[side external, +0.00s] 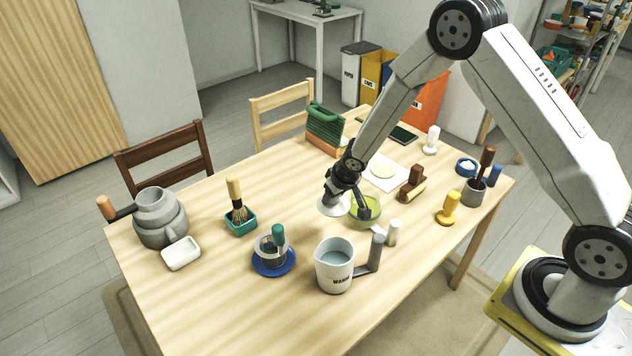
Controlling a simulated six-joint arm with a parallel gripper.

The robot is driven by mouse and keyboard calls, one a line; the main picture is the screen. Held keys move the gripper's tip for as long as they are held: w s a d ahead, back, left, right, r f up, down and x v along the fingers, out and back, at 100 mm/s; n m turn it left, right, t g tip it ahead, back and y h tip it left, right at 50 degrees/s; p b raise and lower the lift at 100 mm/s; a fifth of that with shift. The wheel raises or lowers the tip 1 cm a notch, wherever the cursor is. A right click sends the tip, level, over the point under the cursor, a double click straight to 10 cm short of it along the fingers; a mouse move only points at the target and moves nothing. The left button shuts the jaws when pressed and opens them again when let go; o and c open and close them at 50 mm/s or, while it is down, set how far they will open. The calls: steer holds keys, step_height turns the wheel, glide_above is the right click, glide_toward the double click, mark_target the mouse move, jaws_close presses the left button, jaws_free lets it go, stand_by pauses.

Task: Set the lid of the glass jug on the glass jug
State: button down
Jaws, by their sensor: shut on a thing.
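A pale jug (335,272) with dark lettering, a spout and a grey handle stands upright at the table's near middle. Its top is open, and bluish contents show inside. My gripper (346,198) is above the table, behind the jug. It is shut on a small pale round piece, which looks like the lid (331,207). The lid is apart from the jug. The fingers partly hide the lid, so the exact grip is unclear.
A green bowl (369,212) stands just behind my gripper. A white shaker (393,233) is beside the jug's handle. A strainer cup on a blue saucer (272,268) is left of the jug. A grey pot (163,228) stands far left. The table's near left is clear.

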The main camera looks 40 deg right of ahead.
steer(key=d+r+m+h, duration=0.1)
steer(key=d+m, duration=0.4)
steer(key=d, duration=0.7)
steer(key=shift+s+d+r+g+h, duration=0.15)
steer(key=shift+d+r+g+h, duration=0.2)
steer(key=shift+r, duration=0.4)
steer(key=shift+f, duration=0.2)
steer(key=shift+a+f, duration=0.1)
steer(key=shift+f, duration=2.05)
steer(key=shift+f, duration=1.2)
steer(key=shift+c, duration=0.4)
jaws_free()
